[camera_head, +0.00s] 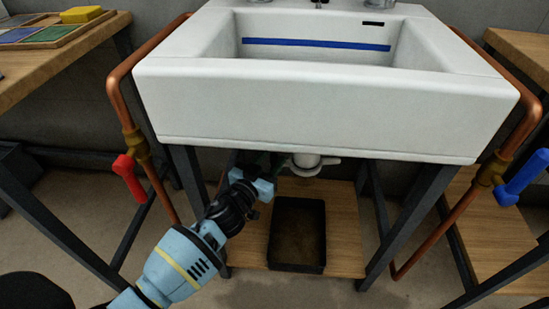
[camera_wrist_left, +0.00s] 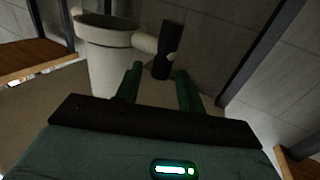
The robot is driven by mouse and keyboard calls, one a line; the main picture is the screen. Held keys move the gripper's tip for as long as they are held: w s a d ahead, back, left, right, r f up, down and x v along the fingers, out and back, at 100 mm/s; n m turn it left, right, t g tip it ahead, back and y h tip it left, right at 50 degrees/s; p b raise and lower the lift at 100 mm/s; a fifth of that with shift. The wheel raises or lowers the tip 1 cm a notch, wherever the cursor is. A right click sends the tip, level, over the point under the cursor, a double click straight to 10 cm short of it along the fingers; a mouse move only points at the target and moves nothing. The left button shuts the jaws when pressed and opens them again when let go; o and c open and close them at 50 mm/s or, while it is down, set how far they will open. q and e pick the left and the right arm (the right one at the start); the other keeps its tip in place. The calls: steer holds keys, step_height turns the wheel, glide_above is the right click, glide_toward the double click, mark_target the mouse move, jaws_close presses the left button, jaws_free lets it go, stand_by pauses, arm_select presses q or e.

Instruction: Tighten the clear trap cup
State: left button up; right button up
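The trap (camera_head: 306,161) hangs under the white sink, with only its pale lower part showing below the basin in the head view. In the left wrist view its whitish cup (camera_wrist_left: 108,68) is large at upper left, with a wider collar on top and a short pale pipe running right to a black round fitting (camera_wrist_left: 168,50). The cup looks white rather than clear. My left gripper (camera_head: 274,163) is under the sink, left of the trap. My right gripper is not in view.
The white sink (camera_head: 310,110) overhangs the work area. A black tray (camera_head: 297,232) sits on the wooden shelf below. Copper pipes carry a red valve handle (camera_head: 130,178) at left and a blue one (camera_head: 522,178) at right. Dark table legs flank the space.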

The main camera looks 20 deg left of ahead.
arm_select(q)
steer(key=shift+w+d, duration=0.15)
steer(key=shift+w, duration=0.9)
steer(key=shift+c, duration=0.5)
jaws_close()
